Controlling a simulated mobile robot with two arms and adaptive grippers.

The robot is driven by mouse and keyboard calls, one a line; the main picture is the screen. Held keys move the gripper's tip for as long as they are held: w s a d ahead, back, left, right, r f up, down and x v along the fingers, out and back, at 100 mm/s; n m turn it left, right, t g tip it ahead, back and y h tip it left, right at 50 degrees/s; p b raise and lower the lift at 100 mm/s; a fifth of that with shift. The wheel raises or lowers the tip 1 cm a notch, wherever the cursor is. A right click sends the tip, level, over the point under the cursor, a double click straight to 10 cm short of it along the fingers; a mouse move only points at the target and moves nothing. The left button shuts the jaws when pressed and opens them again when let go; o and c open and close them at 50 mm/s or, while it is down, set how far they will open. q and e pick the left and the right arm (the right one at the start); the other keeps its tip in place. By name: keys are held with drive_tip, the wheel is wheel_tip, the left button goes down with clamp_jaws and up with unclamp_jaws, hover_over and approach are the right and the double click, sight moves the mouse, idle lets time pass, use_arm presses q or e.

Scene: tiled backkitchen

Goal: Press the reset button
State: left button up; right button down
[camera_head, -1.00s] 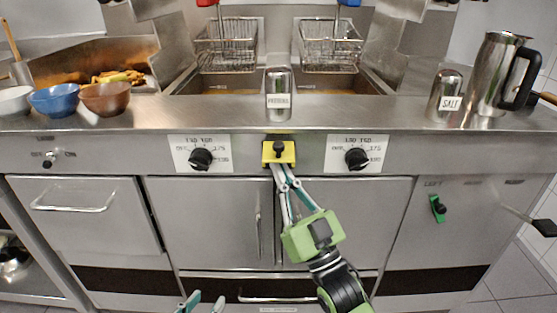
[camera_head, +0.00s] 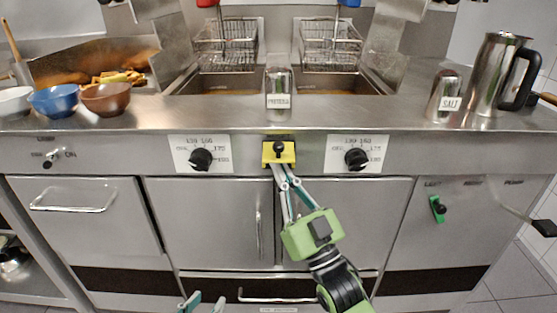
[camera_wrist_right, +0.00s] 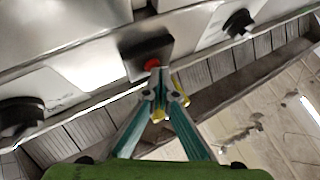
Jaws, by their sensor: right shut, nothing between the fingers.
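A yellow plate with a black knob (camera_head: 288,158) sits on the front panel between two dials. In the right wrist view a red button (camera_wrist_right: 152,65) shows on a dark square block (camera_wrist_right: 145,50); the red button is not visible in the head view. My right gripper (camera_head: 281,167) is shut and empty, its tips reaching up to the lower edge of the yellow plate. In the wrist view its tips (camera_wrist_right: 163,88) are close to the red button; I cannot tell whether they touch it. My left gripper (camera_head: 205,302) is open and empty at the bottom edge, mostly out of view.
A left dial (camera_head: 201,159) and a right dial (camera_head: 357,159) flank the plate. A pepper shaker (camera_head: 278,85), salt shaker (camera_head: 443,97), steel jug (camera_head: 492,72) and bowls (camera_head: 106,100) stand on the counter above. A green lever (camera_head: 437,208) is at the right.

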use_arm(q)
drive_tip(key=shift+s+a+f+g+y+p, duration=0.15)
drive_tip(key=shift+s+a+f+g, duration=0.1)
drive_tip(key=shift+s+f+g, duration=0.3)
drive_tip(key=shift+s+a+f+g+y+p, duration=0.1)
drive_tip(key=shift+s+a+f+g, duration=0.2)
drive_tip(key=shift+s+f, duration=0.45)
drive_tip(key=shift+s+a+f+g+y+p, duration=0.15)
drive_tip(key=shift+s+a+f+g, duration=0.1)
drive_tip(key=shift+s+f+g, duration=0.35)
use_arm(e)
drive_tip(key=shift+s, duration=0.75)
